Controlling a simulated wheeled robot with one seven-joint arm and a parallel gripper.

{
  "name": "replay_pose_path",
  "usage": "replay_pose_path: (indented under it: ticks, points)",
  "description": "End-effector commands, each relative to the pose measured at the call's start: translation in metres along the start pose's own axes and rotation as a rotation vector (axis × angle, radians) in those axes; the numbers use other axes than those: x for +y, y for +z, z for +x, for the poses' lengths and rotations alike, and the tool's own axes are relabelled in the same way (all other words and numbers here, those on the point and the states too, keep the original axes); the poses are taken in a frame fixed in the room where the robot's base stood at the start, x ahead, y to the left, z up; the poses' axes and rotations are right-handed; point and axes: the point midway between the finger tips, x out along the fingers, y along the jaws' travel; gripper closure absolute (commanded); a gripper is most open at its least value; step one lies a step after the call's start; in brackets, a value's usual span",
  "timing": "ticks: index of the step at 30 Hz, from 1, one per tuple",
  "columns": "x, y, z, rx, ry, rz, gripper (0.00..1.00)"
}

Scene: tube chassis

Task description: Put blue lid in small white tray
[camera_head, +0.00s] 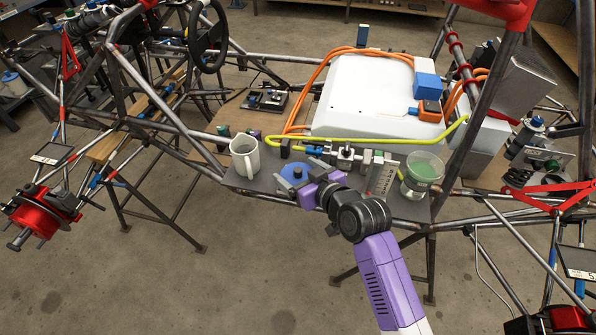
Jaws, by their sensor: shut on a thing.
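The blue lid (289,171) is a round blue disc near the front of the grey shelf, between a white mug and the middle of the shelf. My gripper (301,187), with purple fingers, reaches in from the lower right and is shut at the lid's front right edge. The gripper covers part of the lid, and I cannot tell whether the lid is lifted off the shelf. I cannot clearly make out a small white tray; a small pale upright piece (382,177) stands right of the gripper.
A white mug (244,158) stands left of the lid. A glass with green contents (422,174) stands at the shelf's right end. Behind are a yellow tube (350,141), small fittings and a large white box (362,95). Dark chassis tubes flank the shelf (262,183).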

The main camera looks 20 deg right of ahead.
Motion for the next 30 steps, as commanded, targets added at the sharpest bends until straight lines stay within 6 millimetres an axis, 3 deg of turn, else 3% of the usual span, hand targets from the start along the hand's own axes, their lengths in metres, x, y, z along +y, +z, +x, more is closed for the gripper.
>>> replay_pose_path:
  ticks: [19,20,21,30]
  points:
    - [0.0,0.011,0.004,0.0,0.0,0.0,0.56]
    - [0.0,0.01,0.004,0.001,0.0,0.0,0.12]
    - [0.0,0.01,0.004,0.001,0.0,0.0,0.07]
    - [0.0,0.01,0.004,0.0,0.0,0.0,0.07]
